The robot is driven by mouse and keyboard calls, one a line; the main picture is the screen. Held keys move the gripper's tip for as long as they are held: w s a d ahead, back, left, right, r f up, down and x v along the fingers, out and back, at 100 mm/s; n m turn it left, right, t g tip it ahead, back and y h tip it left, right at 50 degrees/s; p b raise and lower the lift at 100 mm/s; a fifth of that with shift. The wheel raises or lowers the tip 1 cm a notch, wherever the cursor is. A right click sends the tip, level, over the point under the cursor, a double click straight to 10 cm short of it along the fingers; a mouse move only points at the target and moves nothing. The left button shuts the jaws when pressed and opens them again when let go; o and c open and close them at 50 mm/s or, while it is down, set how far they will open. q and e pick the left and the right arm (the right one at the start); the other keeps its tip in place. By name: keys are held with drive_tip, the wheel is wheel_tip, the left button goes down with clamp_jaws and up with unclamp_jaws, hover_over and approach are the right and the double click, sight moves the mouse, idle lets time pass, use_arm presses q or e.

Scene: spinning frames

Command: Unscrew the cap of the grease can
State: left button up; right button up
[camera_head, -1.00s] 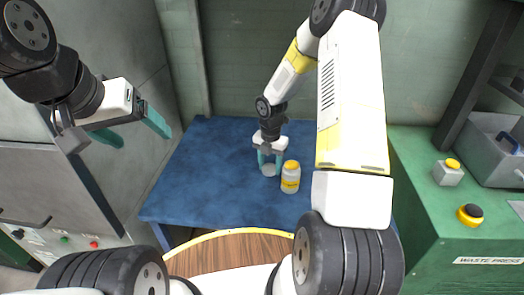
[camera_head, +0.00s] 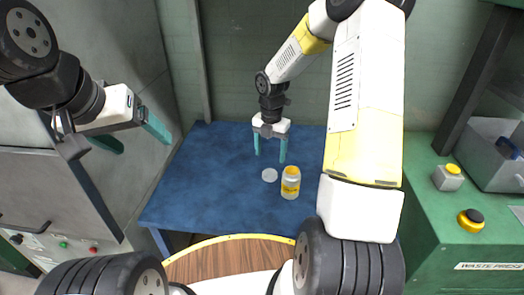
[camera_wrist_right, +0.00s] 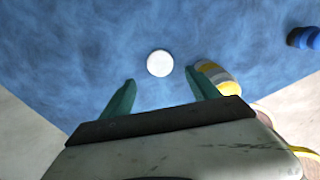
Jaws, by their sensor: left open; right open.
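The grease can (camera_head: 290,184) is a small pale jar with yellow bands, upright on the blue table. A round white disc, seemingly the cap (camera_head: 269,175), lies flat on the table just left of the can, apart from it. The right wrist view also shows the cap (camera_wrist_right: 159,63) and the can (camera_wrist_right: 220,78). My right gripper (camera_head: 270,157) is open and empty above and behind the cap; it also shows in the wrist view (camera_wrist_right: 161,80). My left gripper (camera_head: 144,144) is open and empty, raised left of the table.
The blue table (camera_head: 205,180) is otherwise largely clear on its left side. A green waste press (camera_head: 445,225) with buttons and a grey bin (camera_head: 495,155) stands at right. A grey cabinet is at left. A blue object (camera_wrist_right: 304,38) shows at the wrist view's right edge.

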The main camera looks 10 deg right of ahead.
drive_tip(key=s+r+m+t, duration=0.1)
drive_tip(key=s+r+m, duration=0.25)
drive_tip(key=r, duration=0.35)
drive_tip(key=s+r+m+t, duration=0.1)
drive_tip(key=s+r+m, duration=0.1)
drive_tip(key=r+m, duration=0.35)
drive_tip(key=s+a+r+m+t+y, duration=0.1)
drive_tip(key=s+r+m+t, duration=0.1)
drive_tip(key=s+r+m, duration=0.4)
drive_tip(key=s+a+r+m+t+y, duration=0.1)
drive_tip(key=s+r+m+t, duration=0.1)
drive_tip(key=s+r+m, duration=0.5)
drive_tip(key=s+m, duration=0.5)
drive_tip(key=m, duration=0.1)
drive_tip(key=shift+s, duration=0.25)
